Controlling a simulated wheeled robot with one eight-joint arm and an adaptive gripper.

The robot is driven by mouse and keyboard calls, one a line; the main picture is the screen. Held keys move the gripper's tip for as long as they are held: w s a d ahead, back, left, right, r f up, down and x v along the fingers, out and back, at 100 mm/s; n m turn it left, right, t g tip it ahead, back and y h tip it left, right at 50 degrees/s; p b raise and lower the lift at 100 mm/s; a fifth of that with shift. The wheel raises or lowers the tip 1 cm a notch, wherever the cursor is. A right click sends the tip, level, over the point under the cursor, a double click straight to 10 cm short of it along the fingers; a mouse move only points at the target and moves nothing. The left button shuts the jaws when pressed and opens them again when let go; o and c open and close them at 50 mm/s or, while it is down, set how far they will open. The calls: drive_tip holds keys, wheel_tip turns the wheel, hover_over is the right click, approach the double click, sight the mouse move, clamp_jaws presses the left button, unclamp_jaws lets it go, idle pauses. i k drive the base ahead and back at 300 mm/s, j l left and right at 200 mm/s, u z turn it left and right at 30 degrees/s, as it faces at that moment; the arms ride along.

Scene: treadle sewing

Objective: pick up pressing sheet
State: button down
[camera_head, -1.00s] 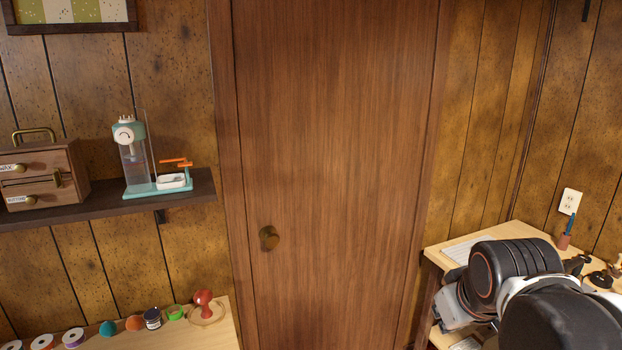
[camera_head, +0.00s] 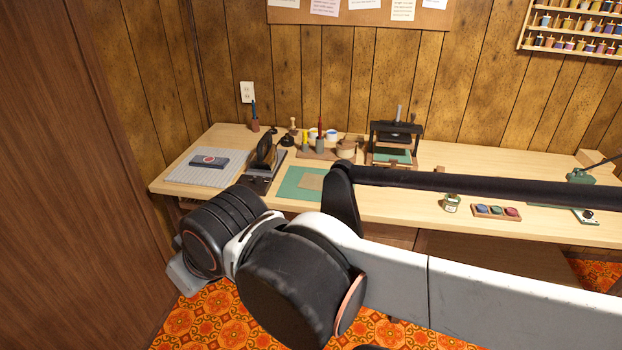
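On the wooden workbench (camera_head: 430,209) a small tan sheet (camera_head: 311,181) lies on a green mat (camera_head: 290,187), partly behind my arm. A black press (camera_head: 396,131) at the back of the bench has a green piece (camera_head: 393,155) on its bed. I cannot tell which of these flat pieces is the pressing sheet. My arm crosses the foreground, in front of the bench. Its wrist links are at the lower left, and the fingers of my gripper do not show.
A ribbed grey mat (camera_head: 190,173) bears a dark block (camera_head: 209,161). A black-topped device (camera_head: 266,155), a glass jar (camera_head: 450,203) and a tray of coloured pots (camera_head: 496,212) stand on the bench. A brown door (camera_head: 65,200) is at the left. Patterned floor shows below.

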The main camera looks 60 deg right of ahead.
sight(310, 181)
drive_tip(key=z, duration=1.6)
drive_tip(key=i+l+u, duration=0.25)
drive_tip(key=l, duration=0.4)
drive_tip(key=i+l+u, duration=0.1)
drive_tip(key=i+l, duration=0.2)
drive_tip(key=i+l+u, duration=0.15)
drive_tip(key=l, duration=0.2)
drive_tip(key=i+l+u, duration=0.1)
drive_tip(key=l, duration=0.3)
